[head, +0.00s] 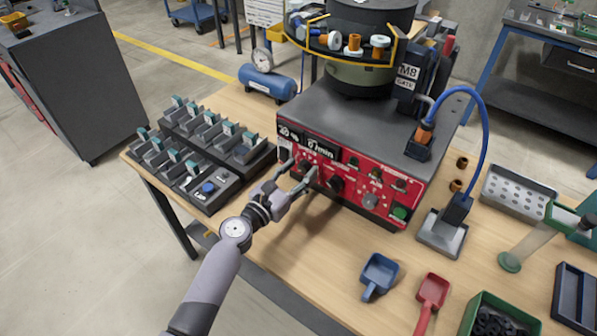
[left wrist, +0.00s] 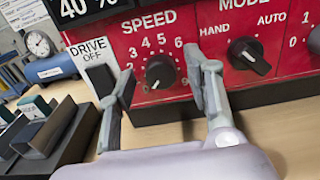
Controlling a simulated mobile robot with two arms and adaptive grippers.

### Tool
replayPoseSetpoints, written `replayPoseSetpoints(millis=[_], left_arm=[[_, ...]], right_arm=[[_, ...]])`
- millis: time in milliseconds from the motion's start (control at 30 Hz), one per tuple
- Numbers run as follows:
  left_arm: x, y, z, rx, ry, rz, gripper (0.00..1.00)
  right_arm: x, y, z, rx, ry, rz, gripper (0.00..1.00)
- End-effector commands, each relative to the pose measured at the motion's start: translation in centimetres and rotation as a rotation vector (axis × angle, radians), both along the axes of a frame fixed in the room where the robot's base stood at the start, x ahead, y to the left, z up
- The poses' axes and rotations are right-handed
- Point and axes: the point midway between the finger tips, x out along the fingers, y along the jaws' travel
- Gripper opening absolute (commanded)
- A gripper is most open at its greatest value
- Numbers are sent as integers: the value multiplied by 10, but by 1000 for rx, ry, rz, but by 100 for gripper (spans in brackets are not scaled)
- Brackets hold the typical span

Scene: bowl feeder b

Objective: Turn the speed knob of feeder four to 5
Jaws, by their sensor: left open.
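The feeder has a red front panel (head: 345,196) under a dark grey housing (head: 365,122). In the left wrist view the black speed knob (left wrist: 160,71) sits below the word SPEED, inside a ring of white numbers. A small pale mark shows near its lower left edge; I cannot tell for sure which number it points at. My left gripper (head: 300,171) is open at the panel. In the left wrist view its fingers (left wrist: 160,88) stand on either side of the knob, with visible gaps. The right gripper is not in view.
The mode knob (left wrist: 249,56) is close right of the right finger. A white DRIVE OFF label (left wrist: 92,49) is by the left finger. A rack of dark blocks (head: 205,140) stands left of the arm. Blue (head: 379,273) and red (head: 432,291) scoops lie in front.

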Motion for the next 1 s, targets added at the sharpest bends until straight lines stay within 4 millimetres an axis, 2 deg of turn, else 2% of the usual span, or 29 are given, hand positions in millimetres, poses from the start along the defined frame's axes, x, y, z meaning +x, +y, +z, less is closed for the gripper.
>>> replayPoseSetpoints(millis=[267, 900, 1000], left_arm=[[1, -1, 0, 0, 0, 0, 47], [1, 0, 0, 0, 0, 0, 4], [1, 0, 0, 0, 0, 0, 0]], right_arm=[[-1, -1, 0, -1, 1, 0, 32], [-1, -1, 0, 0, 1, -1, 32], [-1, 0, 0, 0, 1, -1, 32]])
